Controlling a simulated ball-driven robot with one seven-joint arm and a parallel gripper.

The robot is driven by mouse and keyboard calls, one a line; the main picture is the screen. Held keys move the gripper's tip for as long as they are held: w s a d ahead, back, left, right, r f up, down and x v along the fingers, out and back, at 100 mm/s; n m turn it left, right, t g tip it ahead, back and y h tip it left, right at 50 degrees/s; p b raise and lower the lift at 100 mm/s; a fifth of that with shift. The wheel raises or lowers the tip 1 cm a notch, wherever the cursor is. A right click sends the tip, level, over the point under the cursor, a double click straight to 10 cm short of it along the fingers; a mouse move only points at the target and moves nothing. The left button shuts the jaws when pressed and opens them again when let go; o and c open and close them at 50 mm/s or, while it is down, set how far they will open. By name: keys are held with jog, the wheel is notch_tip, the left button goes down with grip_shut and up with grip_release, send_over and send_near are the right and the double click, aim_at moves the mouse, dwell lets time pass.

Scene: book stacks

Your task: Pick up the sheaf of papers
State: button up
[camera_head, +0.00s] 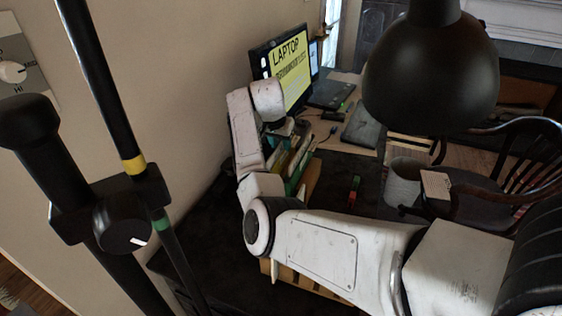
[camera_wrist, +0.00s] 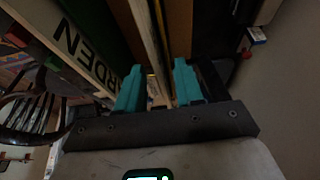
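In the wrist view a thin, pale upright sheaf of papers (camera_wrist: 149,30) stands between books, its edge facing me. My gripper (camera_wrist: 158,72) has its two teal fingers apart, one on each side of the sheaf's lower visible part. A gap shows between the fingers and the pale edge, and I cannot see contact. In the head view my gripper (camera_head: 287,127) is small and mostly hidden by my white arm, above the row of books. The sheaf cannot be picked out there.
A white-spined book with "ARDEN" lettering (camera_wrist: 72,42) and a green book (camera_wrist: 100,30) stand left of the sheaf; a brown one (camera_wrist: 181,25) stands right. In the head view, the laptop screen (camera_head: 286,68), a black lamp (camera_head: 430,70) and a grey container (camera_head: 402,183) surround the dark desk.

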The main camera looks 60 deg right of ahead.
jog(key=shift+c, duration=0.2)
grip_shut()
dwell(0.4)
